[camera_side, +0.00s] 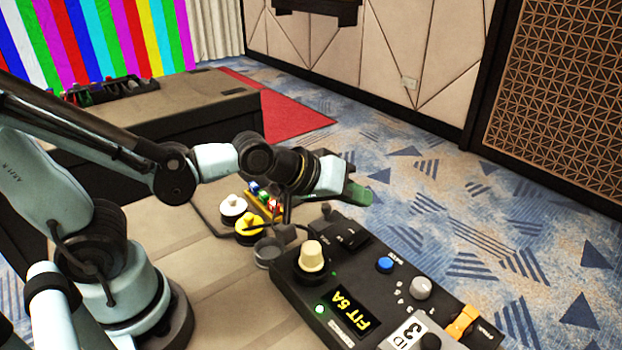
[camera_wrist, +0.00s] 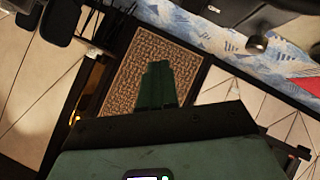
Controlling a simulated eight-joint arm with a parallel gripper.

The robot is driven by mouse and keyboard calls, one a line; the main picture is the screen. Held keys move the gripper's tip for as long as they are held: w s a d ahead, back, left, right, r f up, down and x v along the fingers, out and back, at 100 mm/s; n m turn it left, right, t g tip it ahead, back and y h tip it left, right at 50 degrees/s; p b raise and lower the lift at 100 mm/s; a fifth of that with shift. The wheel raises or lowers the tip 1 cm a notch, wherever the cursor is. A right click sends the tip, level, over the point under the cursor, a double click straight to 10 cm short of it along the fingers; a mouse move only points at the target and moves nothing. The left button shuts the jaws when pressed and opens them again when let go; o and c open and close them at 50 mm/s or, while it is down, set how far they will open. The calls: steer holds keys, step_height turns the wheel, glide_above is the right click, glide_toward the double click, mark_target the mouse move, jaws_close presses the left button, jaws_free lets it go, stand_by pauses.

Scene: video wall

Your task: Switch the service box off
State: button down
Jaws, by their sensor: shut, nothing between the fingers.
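The service box (camera_side: 375,280) is a black panel at the front edge of the table in the side view. It carries a cream knob (camera_side: 312,256), a blue button (camera_side: 384,264), a grey knob (camera_side: 420,288) and an orange switch (camera_side: 463,321) at its right end. Its display (camera_side: 355,311) reads "FIT 5A" in yellow, and a small green light (camera_side: 320,308) is lit beside it. My gripper (camera_side: 358,193) is above and behind the box's far end, apart from it. Its green fingers are shut and empty in the wrist view (camera_wrist: 157,84), where I cannot make out the box.
White (camera_side: 233,206) and yellow (camera_side: 249,227) round pieces and a small rack of coloured pieces (camera_side: 265,198) stand left of the box. A dark console (camera_side: 165,108) stands behind. Carpet lies beyond the box; the wrist view shows a lattice panel (camera_wrist: 130,70).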

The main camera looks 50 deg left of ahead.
mark_target(355, 238)
steer(key=shift+w+f, duration=0.15)
steer(key=shift+f, duration=0.8)
steer(key=shift+w+f, duration=0.2)
steer(key=shift+f, duration=0.8)
steer(key=shift+w+f, duration=0.15)
steer(key=shift+f, duration=0.8)
steer(key=shift+f, duration=0.1)
steer(key=shift+f, duration=0.3)
steer(key=shift+r, duration=0.15)
stand_by(0.4)
steer(key=shift+r, duration=0.25)
steer(key=shift+r, duration=0.15)
steer(key=shift+s+r, duration=0.2)
steer(key=shift+r, duration=1)
steer(key=shift+s+r, duration=0.2)
steer(key=shift+r, duration=0.95)
